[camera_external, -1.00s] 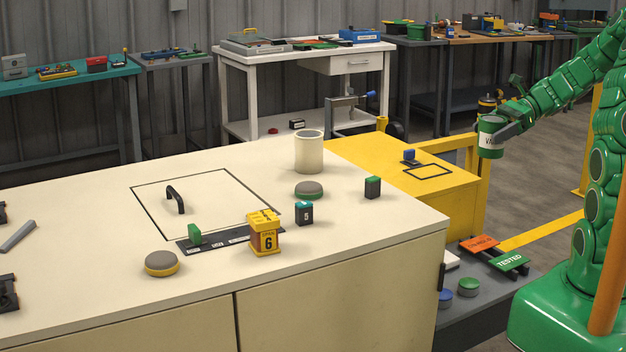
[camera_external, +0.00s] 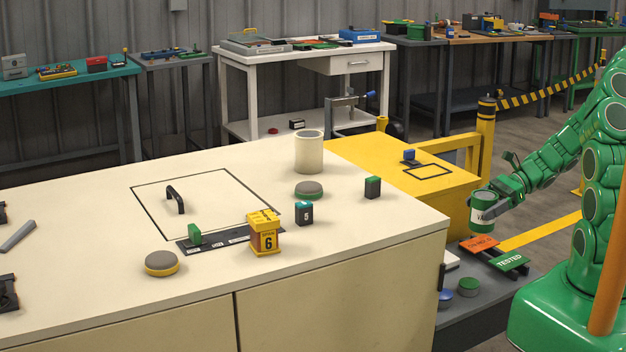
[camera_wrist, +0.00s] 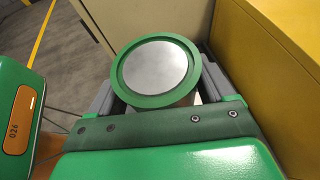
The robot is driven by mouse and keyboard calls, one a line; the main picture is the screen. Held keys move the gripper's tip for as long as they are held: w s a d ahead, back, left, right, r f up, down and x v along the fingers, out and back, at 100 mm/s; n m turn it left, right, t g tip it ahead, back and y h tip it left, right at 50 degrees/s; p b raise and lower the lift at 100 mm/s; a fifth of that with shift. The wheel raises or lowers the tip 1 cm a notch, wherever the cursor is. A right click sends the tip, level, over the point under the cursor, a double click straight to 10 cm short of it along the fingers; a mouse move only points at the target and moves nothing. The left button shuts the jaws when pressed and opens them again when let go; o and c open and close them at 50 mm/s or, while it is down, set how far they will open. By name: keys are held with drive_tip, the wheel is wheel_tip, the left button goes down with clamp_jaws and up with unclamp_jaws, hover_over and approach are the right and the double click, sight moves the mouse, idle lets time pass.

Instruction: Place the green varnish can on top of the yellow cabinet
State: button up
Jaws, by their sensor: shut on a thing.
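The green varnish can (camera_external: 482,212) has a green rim and a white label band. My gripper (camera_external: 492,214) is shut on it, above the low grey platform and beside the right end of the yellow cabinet (camera_external: 452,190). The can is lower than the cabinet's top. In the wrist view the can's silver lid with its green rim (camera_wrist: 156,68) sits between my two fingers (camera_wrist: 158,100), and the yellow cabinet side (camera_wrist: 265,75) is close to its right.
The cream workbench (camera_external: 90,220) adjoins the cabinet on the left. On the grey platform lie an orange sign (camera_external: 479,243), a green "TESTED" sign (camera_external: 508,262) and round green and blue items. A yellow post (camera_external: 484,135) and rail stand behind the cabinet. The outlined rectangle is empty.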

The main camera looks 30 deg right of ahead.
hover_over(474, 276)
drive_tip(key=shift+f, duration=7.3)
drive_tip(key=shift+f, duration=0.15)
drive_tip(key=o, duration=1.2)
